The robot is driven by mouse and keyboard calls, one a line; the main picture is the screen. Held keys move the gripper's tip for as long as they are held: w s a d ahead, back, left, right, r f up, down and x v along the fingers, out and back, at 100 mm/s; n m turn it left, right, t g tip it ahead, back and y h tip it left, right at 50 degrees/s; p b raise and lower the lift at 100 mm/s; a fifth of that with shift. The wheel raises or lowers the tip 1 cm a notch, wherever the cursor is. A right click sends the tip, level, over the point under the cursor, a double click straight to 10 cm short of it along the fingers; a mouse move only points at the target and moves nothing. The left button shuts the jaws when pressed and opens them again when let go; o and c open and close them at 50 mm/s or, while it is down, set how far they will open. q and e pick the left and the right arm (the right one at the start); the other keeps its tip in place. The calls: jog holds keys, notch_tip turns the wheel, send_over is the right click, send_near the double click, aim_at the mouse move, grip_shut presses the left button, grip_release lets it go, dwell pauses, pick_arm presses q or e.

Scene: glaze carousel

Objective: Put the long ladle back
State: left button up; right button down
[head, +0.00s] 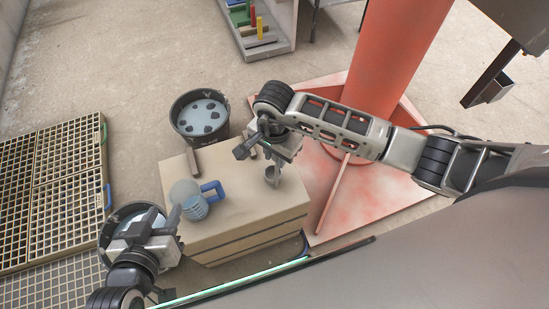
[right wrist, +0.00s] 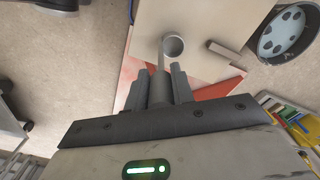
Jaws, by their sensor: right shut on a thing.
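My right gripper (head: 272,160) is shut on the handle of a grey metal ladle (head: 272,174) above the right part of a tan box-like stand. In the right wrist view the ladle's round cup (right wrist: 173,46) shows beyond the fingers (right wrist: 166,85), with its thin handle running back between them. How high the cup is above the stand I cannot tell.
A small dark bar (head: 194,162) lies at the far edge. A black bucket (head: 200,133) of pale liquid stands behind. An orange column (head: 392,65) rises at right; grates (head: 58,160) lie left.

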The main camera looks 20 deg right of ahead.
notch_tip(320, 180, down, 2)
jog(key=shift+a, duration=0.1)
jog(key=shift+f, duration=0.15)
jog(key=c, duration=1.2)
grip_release()
jog(key=shift+s, duration=0.1)
